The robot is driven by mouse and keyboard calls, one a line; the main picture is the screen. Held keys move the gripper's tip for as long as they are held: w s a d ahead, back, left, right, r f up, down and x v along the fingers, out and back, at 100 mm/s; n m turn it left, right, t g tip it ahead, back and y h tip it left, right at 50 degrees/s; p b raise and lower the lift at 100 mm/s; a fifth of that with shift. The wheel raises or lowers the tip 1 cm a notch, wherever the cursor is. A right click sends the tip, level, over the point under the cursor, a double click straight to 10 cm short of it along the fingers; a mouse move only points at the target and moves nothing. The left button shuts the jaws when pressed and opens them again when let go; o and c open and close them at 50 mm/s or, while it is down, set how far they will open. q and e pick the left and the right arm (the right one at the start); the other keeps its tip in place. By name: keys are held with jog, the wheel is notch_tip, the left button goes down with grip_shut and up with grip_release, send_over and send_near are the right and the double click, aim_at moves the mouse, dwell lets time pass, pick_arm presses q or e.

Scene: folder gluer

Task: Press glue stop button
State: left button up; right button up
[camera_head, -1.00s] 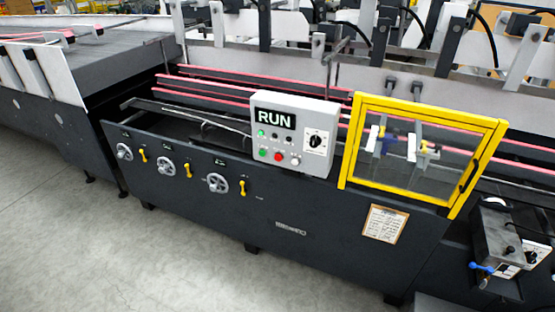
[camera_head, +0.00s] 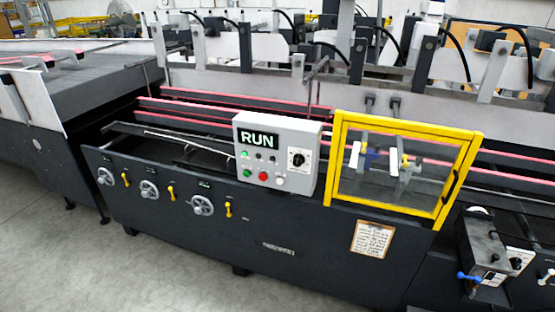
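A light grey control box (camera_head: 309,160) stands on the front edge of the dark folder gluer (camera_head: 215,232). Its display (camera_head: 258,139) reads RUN. Below the display are a lit green lamp and small dark buttons. The lower row holds a green button (camera_head: 247,173), a red button (camera_head: 264,176) and a pale button (camera_head: 280,180). A black rotary dial (camera_head: 298,158) is on the right of the panel. The labels are too small to read, so I cannot tell which button is the glue stop. Neither of my grippers is in view.
A yellow-framed clear guard (camera_head: 405,170) stands right of the box, with a paper notice (camera_head: 372,239) below it. Handwheels (camera_head: 201,205) and yellow levers sit on the front left. A grey unit with a blue-handled valve (camera_head: 470,277) is at the lower right. Floor (camera_head: 60,270) at the lower left is clear.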

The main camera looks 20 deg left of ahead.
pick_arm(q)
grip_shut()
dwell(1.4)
